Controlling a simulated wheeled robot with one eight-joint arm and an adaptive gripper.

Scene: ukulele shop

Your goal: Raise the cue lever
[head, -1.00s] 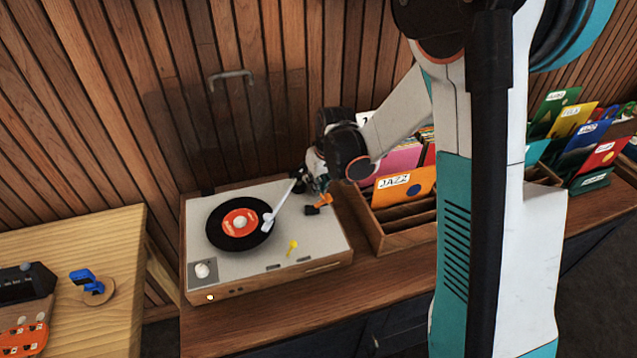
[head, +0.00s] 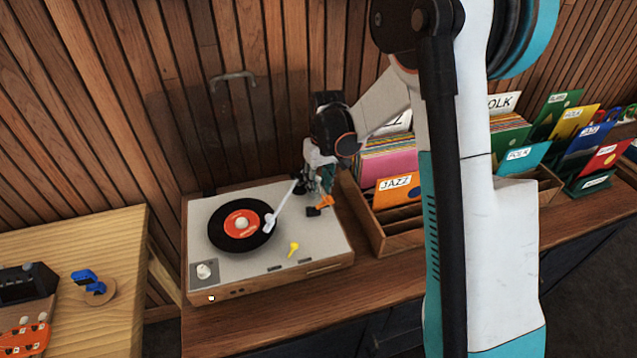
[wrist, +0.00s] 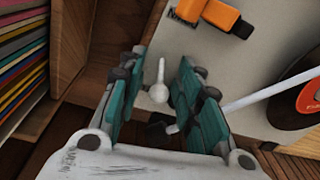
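The record player (head: 225,275) stands on a wooden counter with its tonearm (head: 283,208) reaching over a black record (head: 225,238). My gripper (head: 318,190) is low at the deck's back right corner, beside the tonearm base. In the wrist view my gripper (wrist: 158,100) is open, its two teal fingers apart. In the head view my gripper hides this spot.
A wooden record crate (head: 400,240) stands close to the right. The clear lid (head: 235,115) is raised behind.

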